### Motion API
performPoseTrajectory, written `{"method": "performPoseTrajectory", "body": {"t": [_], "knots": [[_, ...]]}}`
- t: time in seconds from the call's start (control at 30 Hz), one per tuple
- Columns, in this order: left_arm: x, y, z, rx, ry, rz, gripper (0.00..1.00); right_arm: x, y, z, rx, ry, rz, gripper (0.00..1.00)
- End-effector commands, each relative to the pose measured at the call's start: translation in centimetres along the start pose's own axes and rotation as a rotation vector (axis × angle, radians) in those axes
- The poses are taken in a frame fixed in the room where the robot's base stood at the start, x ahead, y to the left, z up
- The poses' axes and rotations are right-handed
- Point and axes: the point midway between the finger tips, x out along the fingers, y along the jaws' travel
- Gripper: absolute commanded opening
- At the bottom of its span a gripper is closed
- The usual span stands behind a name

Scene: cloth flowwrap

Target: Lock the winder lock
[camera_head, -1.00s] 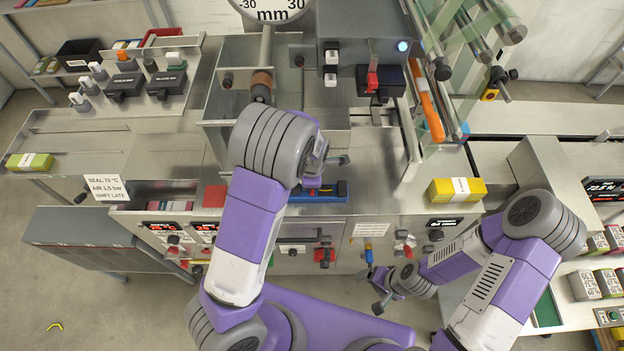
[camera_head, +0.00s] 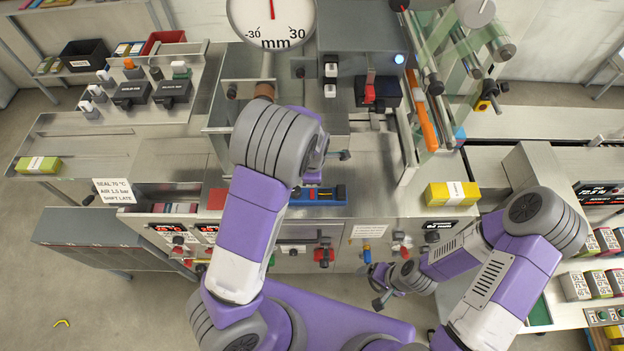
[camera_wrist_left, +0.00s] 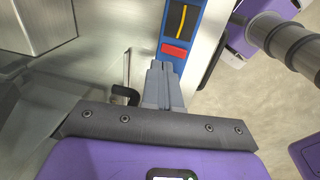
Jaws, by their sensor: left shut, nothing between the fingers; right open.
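No readable label marks the winder lock, so I cannot tell for sure which part it is. Near the film rollers (camera_head: 455,70) at the upper right, an orange bar (camera_head: 424,124) stands along a metal side plate. A red-handled lever (camera_head: 370,88) sits left of it, by a dark block. My left gripper (camera_wrist_left: 164,68) is shut and empty in the left wrist view, its tips close to a blue strip (camera_wrist_left: 172,35) with a red block; touching is unclear. In the head view my arm mostly hides it. My right gripper (camera_head: 374,288) is open, low in front of the machine, away from the rollers.
A dial gauge (camera_head: 272,18) stands at the top. A yellow pack (camera_head: 440,195) lies on the right of the deck, another pack (camera_head: 38,165) on the left. A blue tray (camera_head: 318,196) is by my left wrist. Knobs (camera_head: 324,255) stick out along the front panel.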

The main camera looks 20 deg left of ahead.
Motion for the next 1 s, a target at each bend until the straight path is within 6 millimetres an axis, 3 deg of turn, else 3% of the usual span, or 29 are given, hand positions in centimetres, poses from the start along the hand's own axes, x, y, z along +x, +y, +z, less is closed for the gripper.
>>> {"method": "performPoseTrajectory", "body": {"t": [0.03, 0.2, 0.4, 1.0], "knots": [[-1.4, 0.8, 0.2, 0.001, -0.007, 0.012, 0.0, 0.2, 0.1, 0.0, 0.0, 0.0, 0.0, 0.87], [-4.9, 2.0, 0.2, 0.001, -0.006, 0.009, 0.0, 0.3, 0.1, 0.0, 0.001, -0.002, 0.0, 0.87], [-7.6, 3.0, 0.1, 0.0, -0.004, 0.006, 0.0, 0.3, 0.1, 0.0, 0.001, -0.001, 0.001, 0.87], [-8.4, 3.3, 0.0, -0.001, -0.002, 0.004, 0.0, 0.3, 0.1, 0.0, 0.001, -0.001, 0.0, 0.87]]}}
